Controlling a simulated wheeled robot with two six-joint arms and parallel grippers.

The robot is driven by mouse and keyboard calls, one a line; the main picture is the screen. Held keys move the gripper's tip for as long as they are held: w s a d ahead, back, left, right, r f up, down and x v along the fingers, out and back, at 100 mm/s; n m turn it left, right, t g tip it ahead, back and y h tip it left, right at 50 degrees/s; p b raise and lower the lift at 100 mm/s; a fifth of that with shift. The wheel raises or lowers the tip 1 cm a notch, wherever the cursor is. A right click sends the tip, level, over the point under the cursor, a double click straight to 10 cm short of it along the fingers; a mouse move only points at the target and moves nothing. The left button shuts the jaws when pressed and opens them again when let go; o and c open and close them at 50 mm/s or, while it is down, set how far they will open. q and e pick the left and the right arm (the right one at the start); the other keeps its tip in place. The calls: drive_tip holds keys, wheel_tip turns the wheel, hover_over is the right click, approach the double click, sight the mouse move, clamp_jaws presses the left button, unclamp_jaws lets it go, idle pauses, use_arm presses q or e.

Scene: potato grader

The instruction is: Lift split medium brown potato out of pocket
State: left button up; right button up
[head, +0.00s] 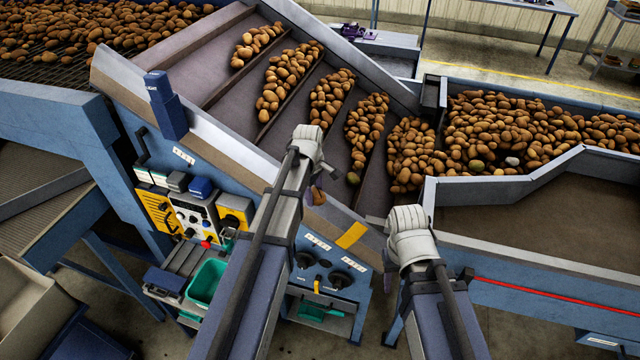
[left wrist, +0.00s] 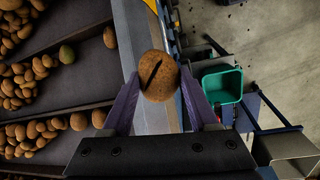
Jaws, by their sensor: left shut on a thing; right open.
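The split medium brown potato (left wrist: 159,72) is in the left wrist view, with a dark slit across its face. My left gripper (left wrist: 157,95) is shut on it, one purple finger on each side. The potato appears over the pale side rail of the flighted conveyor, clear of the potato rows. In the head view my left gripper (head: 315,188) is by that rail, with the potato mostly hidden behind the wrist. My right gripper (head: 399,292) is low at the conveyor's lower end, mostly hidden by its own wrist and arm; nothing is seen in it.
The flighted conveyor (head: 222,62) carries rows of potatoes in its pockets, one greenish. A potato-filled trough (head: 560,170) lies right. A control panel (head: 195,215) and green bin (head: 206,282) stand at the near side. The green bin also shows in the left wrist view (left wrist: 222,86).

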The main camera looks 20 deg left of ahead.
use_arm(q)
drive_tip(key=s+a, duration=0.1)
drive_tip(key=s, duration=0.7)
drive_tip(key=shift+s, duration=0.2)
